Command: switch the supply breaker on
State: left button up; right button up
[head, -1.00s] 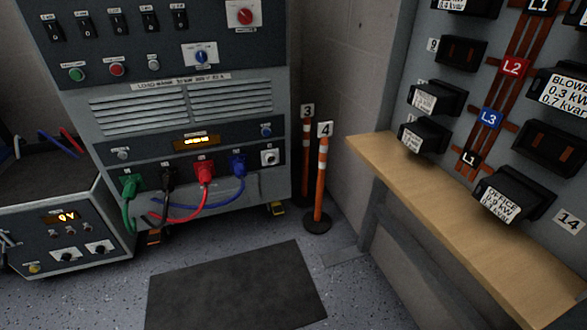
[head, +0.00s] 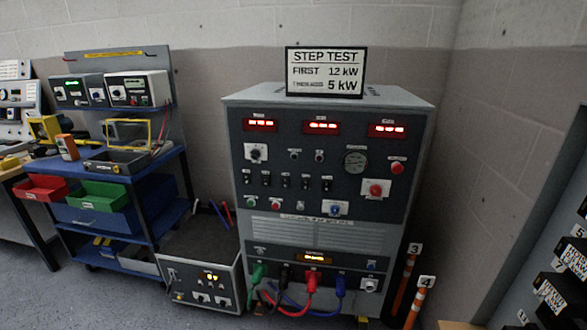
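No part legibly marked as the supply breaker shows. A panel with black labelled blocks (head: 560,290) is cut off at the right edge. Neither of my grippers is in view.
A STEP TEST sign (head: 325,72) stands on the cabinet. Some floor shows at lower left.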

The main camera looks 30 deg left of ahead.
aim_at(168, 291)
jog(key=u, duration=1.65)
